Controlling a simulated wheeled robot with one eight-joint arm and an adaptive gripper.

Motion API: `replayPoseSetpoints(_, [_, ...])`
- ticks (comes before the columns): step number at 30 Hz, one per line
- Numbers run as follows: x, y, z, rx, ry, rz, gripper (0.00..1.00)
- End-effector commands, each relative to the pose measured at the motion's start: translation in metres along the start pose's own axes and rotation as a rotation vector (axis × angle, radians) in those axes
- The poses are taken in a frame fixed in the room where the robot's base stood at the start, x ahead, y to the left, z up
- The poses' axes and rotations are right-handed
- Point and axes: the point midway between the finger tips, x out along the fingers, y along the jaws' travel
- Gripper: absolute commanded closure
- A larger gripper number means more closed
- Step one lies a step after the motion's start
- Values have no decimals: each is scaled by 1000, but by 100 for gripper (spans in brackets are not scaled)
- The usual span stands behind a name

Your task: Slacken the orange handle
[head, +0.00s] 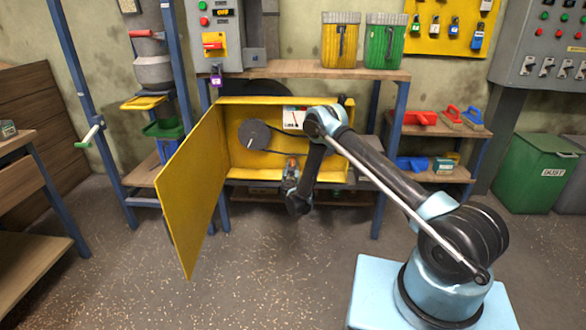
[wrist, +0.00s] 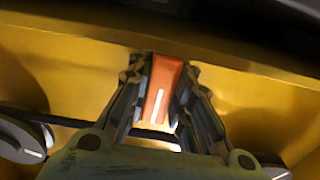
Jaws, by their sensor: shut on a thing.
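The orange handle (wrist: 162,88) stands between my gripper's two fingers in the wrist view, with a pale stripe on its face. My gripper (wrist: 160,75) is shut on it, one finger against each side. In the head view my gripper (head: 291,168) reaches into the lower middle of the open yellow housing (head: 236,158), and the handle is mostly hidden there by the fingers. How far the handle is turned is hard to tell.
The housing's yellow door (head: 192,190) hangs open to the left. A grey pulley (head: 254,135) with a dark belt sits inside, left of my gripper. A wooden shelf (head: 310,70) runs above the housing. The floor in front is clear.

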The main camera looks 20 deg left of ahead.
Motion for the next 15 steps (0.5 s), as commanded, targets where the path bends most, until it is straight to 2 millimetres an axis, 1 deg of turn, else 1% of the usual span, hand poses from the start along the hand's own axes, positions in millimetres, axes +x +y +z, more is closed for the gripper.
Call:
replayPoseSetpoints(2, [-2, -3, 0, 1, -1, -5, 100])
replayPoseSetpoints(3, [-2, -3, 0, 1, -1, -5, 74])
replayPoseSetpoints(5, [-1, -2, 0, 1, -1, -4, 60])
replayPoseSetpoints(15, [0, 0, 0, 0, 0, 0, 60])
